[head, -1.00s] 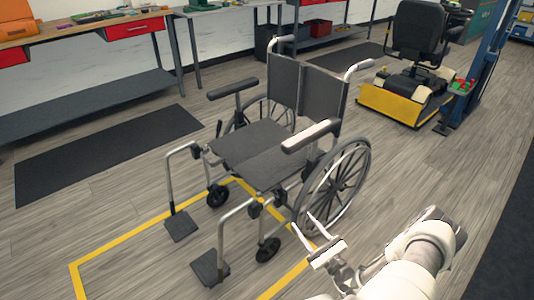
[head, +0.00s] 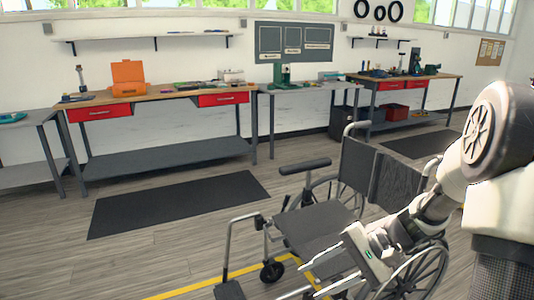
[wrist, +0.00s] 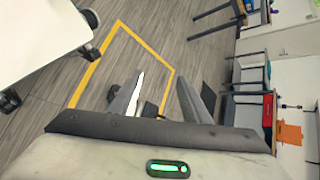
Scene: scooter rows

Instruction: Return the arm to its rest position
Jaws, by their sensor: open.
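My arm (head: 400,230) reaches in from the right in the head view and is bent, in front of the wheelchair. My gripper (head: 326,264) is at its end, pointing left, with its two fingers apart and nothing between them. The wheelchair (head: 318,225) stands on the floor behind my gripper. My arm hides part of its seat, right wheel and back. I cannot tell from these views how much space lies between my gripper and the chair.
A yellow floor outline (head: 235,274) runs by the wheelchair. A workbench (head: 165,95) with red drawers and an orange case (head: 128,76) stands along the wall. Another bench (head: 420,77) is at the back right. A dark mat (head: 175,203) lies on open floor at left.

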